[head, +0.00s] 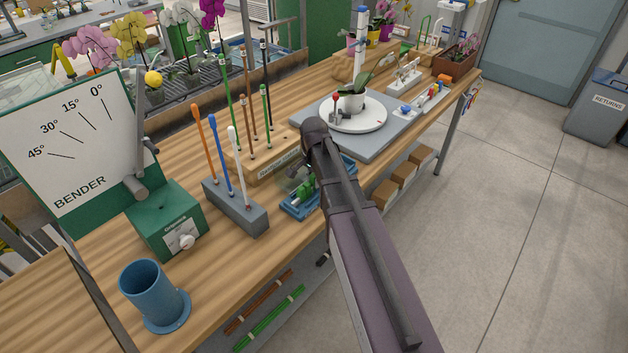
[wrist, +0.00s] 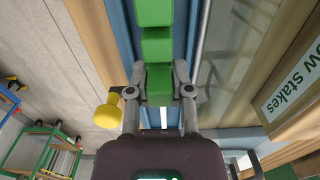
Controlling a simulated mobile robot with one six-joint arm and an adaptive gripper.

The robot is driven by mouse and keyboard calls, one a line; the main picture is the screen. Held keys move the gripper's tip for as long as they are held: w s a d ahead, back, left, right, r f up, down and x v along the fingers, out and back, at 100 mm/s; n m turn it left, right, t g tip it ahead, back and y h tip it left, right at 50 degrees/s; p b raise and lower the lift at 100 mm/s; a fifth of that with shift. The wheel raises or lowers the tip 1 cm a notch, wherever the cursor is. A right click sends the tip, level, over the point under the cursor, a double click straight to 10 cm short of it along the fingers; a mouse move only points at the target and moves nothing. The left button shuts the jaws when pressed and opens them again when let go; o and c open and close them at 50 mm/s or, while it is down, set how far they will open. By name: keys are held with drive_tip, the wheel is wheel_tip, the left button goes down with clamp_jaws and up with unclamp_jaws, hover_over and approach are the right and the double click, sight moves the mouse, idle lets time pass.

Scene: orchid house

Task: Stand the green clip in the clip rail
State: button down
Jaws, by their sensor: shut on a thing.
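The green clip (head: 305,190) is at the shallow blue tray (head: 293,210) in the middle of the bench. In the wrist view the green clip (wrist: 155,50) runs up from between my fingers, with blue strips of the tray on both sides. My gripper (wrist: 159,88) is shut on the clip's near part. In the head view my arm hides much of the gripper and tray. I cannot tell whether the clip still touches the tray. A row of small coloured pieces (head: 428,99) lies at the bench's right edge; I cannot tell whether it is the clip rail.
A wooden stake block (head: 262,172) stands behind the tray. A grey block (head: 238,207) with orange, blue and white sticks is to its left. A potted orchid on a white turntable (head: 372,122) stands beyond. A blue cup (head: 155,295) and green bender (head: 168,220) are nearer.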

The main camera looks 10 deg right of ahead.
drive_tip(key=shift+f+b, duration=0.55)
drive_tip(key=shift+f, duration=0.05)
idle(0.4)
drive_tip(key=shift+c, duration=2.2)
unclamp_jaws()
drive_tip(key=shift+r, duration=0.1)
